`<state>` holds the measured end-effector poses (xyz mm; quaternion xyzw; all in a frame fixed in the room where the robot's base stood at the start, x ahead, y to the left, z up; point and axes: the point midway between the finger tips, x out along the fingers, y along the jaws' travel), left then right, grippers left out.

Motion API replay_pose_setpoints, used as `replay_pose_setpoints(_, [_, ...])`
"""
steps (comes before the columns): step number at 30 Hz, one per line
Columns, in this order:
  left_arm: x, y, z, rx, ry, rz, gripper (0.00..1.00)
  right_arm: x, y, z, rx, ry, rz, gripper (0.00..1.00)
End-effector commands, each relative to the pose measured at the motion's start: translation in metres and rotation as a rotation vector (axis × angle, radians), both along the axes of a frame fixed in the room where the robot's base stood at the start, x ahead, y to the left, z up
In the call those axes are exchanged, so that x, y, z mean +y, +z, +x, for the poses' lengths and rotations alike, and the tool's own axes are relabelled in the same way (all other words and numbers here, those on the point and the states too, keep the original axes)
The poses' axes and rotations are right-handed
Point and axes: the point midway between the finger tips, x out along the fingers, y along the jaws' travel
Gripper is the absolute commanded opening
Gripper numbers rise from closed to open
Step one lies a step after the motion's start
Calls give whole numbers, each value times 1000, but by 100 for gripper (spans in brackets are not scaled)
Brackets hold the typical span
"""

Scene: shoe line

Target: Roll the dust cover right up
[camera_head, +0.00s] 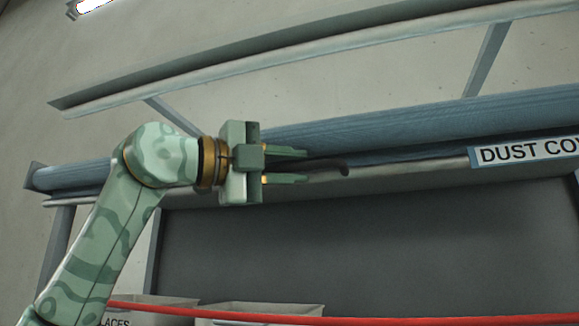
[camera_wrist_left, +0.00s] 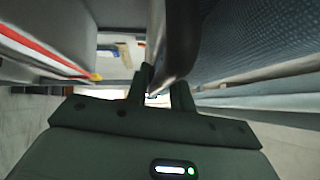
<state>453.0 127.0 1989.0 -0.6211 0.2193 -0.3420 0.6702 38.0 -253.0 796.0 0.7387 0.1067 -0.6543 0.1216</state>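The dust cover (camera_head: 400,123) is a long blue roll of cloth above the dark shelf front, with a pale metallic bar (camera_head: 410,175) along its lower edge. A dark curved handle (camera_head: 338,167) sticks out beside the bar; it shows large in the left wrist view (camera_wrist_left: 178,45). My left gripper (camera_head: 300,166) is at the handle, which passes between its two fingers. The fingers stand a little apart; whether both touch the handle I cannot tell. The fingers also show in the wrist view (camera_wrist_left: 160,88). My right gripper is not in view.
A "DUST COV…" label (camera_head: 528,149) is at the right. A pale rail (camera_head: 300,59) runs above the cover on slanted struts (camera_head: 487,58). Below are white bins (camera_head: 262,309) and a red rail (camera_head: 400,321). The dark panel (camera_head: 380,245) under the bar is clear.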

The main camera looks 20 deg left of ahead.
Motion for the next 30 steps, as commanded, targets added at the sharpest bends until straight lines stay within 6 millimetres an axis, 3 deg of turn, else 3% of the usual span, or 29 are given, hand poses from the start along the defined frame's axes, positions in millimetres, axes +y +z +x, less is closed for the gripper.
replay_pose_setpoints(9, [2, 4, -2, -13, 4, -6, 34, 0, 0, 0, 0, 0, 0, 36])
replay_pose_setpoints(14, [2, -11, -1, -11, 4, -5, 34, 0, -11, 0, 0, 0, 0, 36])
replay_pose_setpoints(30, [0, -142, 1, 1, 1, 0, 34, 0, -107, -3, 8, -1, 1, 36])
